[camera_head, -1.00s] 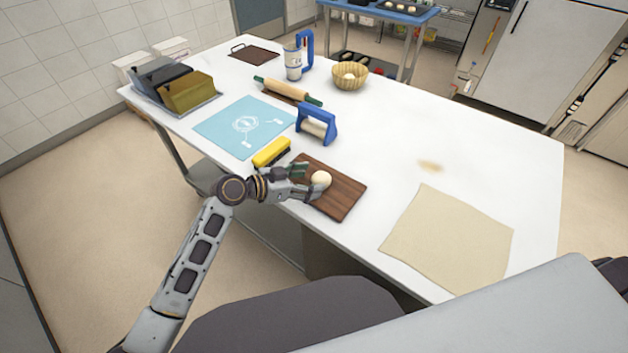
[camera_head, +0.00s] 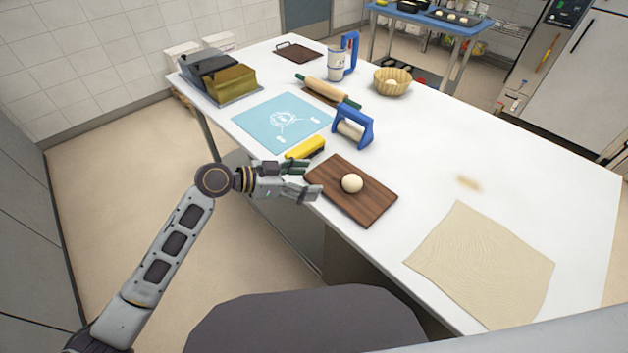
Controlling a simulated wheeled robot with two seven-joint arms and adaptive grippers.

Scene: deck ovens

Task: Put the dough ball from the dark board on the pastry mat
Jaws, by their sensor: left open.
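The pale round dough ball (camera_head: 352,183) rests on the dark wooden board (camera_head: 372,208) near the table's front edge. The light blue pastry mat (camera_head: 262,118) with white print lies flat farther back and to the left, its surface bare. My left gripper (camera_head: 309,180) is open and empty at the board's left edge. Its fingers point toward the ball, with a clear gap between them and it. My right gripper is not in view.
A rolling pin (camera_head: 328,91), a basket (camera_head: 392,82) and a measuring cup (camera_head: 338,65) are behind. A beige cloth (camera_head: 482,265) lies at right.

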